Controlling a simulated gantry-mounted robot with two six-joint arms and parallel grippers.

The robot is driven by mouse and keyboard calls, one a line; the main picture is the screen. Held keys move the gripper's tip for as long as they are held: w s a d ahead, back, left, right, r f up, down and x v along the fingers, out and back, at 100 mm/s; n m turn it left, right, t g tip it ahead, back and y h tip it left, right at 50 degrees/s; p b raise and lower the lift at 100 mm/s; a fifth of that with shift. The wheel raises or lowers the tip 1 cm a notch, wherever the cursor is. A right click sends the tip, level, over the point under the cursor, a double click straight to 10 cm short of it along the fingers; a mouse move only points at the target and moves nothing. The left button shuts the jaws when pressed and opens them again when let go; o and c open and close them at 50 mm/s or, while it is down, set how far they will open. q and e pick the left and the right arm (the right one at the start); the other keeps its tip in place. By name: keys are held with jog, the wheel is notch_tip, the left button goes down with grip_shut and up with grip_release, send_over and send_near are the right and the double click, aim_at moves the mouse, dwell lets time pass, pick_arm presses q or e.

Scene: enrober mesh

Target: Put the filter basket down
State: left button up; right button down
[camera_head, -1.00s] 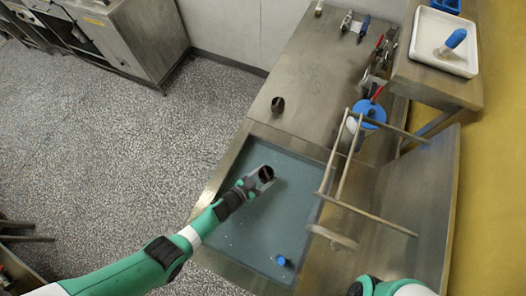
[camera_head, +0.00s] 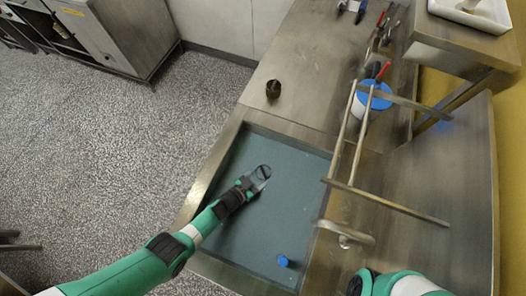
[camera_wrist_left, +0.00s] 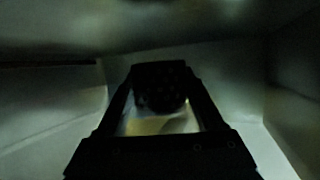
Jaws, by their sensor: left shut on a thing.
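My left gripper (camera_head: 262,173) is shut on a small dark round thing, which I take to be the filter basket. It is over the blue-green floor of the sunken basin (camera_head: 215,150), inside its rim. In the left wrist view, the dark, round filter basket (camera_wrist_left: 160,90) sits between the fingers, with pale basin walls around it. The view is dim, and I cannot tell whether the basket touches the floor. My right gripper is out of view; only part of my right arm shows at the bottom.
A dark cup (camera_head: 273,89) stands on the steel bench behind the basin. A small blue-capped item (camera_head: 283,261) is in the basin's near right corner. A metal rod frame (camera_head: 385,205) and a blue-lidded tub (camera_head: 372,97) stand to the right. The basin's middle is clear.

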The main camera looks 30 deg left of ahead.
aim_at(258, 178)
pick_arm(q)
jog(key=shift+f, duration=0.15)
jog(key=shift+f+b, duration=0.45)
jog(key=shift+f, duration=0.2)
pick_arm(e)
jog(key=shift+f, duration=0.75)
pick_arm(q)
jog(key=o, duration=1.4)
jog(key=shift+r, duration=0.25)
jog(key=r+p, duration=0.2)
jog(key=p, duration=0.1)
jog(key=shift+s+a, duration=0.15)
jog(key=shift+s, duration=0.2)
jog(key=p+v, duration=0.1)
jog(key=v, duration=0.2)
jog(key=p+v, duration=0.1)
jog(key=shift+s+f+p, duration=0.25)
jog(key=shift+s+p, duration=0.05)
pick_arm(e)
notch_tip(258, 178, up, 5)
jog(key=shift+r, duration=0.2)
